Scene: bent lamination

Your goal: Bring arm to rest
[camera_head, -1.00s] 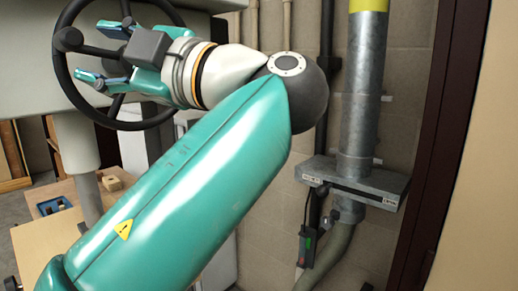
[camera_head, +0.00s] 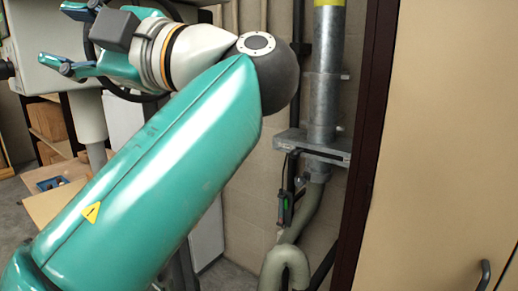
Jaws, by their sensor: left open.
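My left arm, teal with a grey elbow joint, crosses the head view from the lower left up to the top middle and bends back left. My left gripper (camera_head: 58,38) is at the upper left with its two teal fingers apart and nothing between them. It is in front of a dark handwheel (camera_head: 112,88), which is mostly hidden behind the gripper and wrist. I cannot tell whether they touch. My right gripper is not in view.
A metal duct (camera_head: 322,90) with a blast gate and hose (camera_head: 300,215) runs down the wall right of my arm. A beige cabinet (camera_head: 440,150) fills the right side. A wooden table (camera_head: 50,205) with a blue tray (camera_head: 52,183) stands at lower left.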

